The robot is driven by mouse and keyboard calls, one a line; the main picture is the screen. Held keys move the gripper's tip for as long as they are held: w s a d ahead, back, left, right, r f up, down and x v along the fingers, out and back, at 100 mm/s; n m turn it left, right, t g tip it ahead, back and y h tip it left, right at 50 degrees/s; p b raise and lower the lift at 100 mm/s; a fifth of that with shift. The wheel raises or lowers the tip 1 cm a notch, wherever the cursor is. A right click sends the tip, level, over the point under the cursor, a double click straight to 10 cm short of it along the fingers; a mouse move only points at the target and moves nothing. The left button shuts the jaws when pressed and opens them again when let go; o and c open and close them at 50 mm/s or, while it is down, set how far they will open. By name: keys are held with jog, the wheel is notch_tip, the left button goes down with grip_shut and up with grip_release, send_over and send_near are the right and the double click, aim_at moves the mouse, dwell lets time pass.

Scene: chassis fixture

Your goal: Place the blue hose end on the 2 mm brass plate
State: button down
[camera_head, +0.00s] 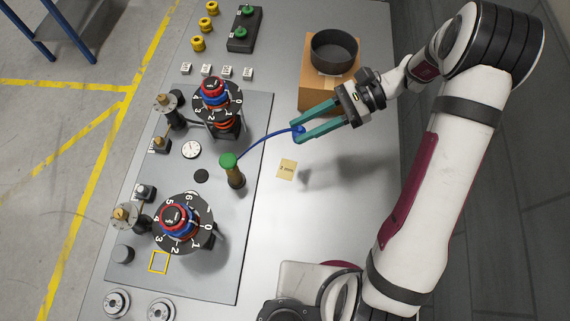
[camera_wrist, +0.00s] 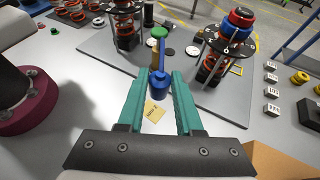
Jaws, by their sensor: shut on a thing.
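The blue hose end (camera_head: 299,131) is between the tips of my gripper (camera_head: 298,135), held above the table. In the wrist view the hose end (camera_wrist: 159,84) is a blue cylinder between the teal fingers of my gripper (camera_wrist: 159,86). A thin blue hose (camera_head: 262,141) curves from it to the green-topped post (camera_head: 234,172) on the grey panel. The 2 mm brass plate (camera_head: 287,169) lies flat on the table, right of the panel and apart from the hose end. It also shows in the wrist view (camera_wrist: 153,111), below the hose end.
The grey panel (camera_head: 258,200) carries two numbered dial stacks (camera_head: 218,101) (camera_head: 181,222) and small fittings. A cardboard box (camera_head: 316,92) with a black round dish (camera_head: 334,52) stands behind my gripper. White table around the plate is clear.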

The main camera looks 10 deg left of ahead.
jog(key=s+d+f+m+t, duration=0.1)
jog(key=s+d+m+t, duration=0.15)
jog(key=d, duration=0.65)
send_over(293, 168)
jog(key=shift+n+g+y, duration=0.25)
jog(key=shift+n+y, duration=0.1)
jog(key=shift+y, duration=0.05)
jog(key=f, duration=0.7)
jog(key=shift+s+d+f, duration=0.1)
jog(key=shift+d, duration=0.1)
jog(key=f, duration=0.4)
jog(key=shift+a+f, duration=0.15)
jog(key=shift+a, duration=0.05)
jog(key=shift+f, duration=0.1)
jog(key=c, duration=0.6)
grip_release()
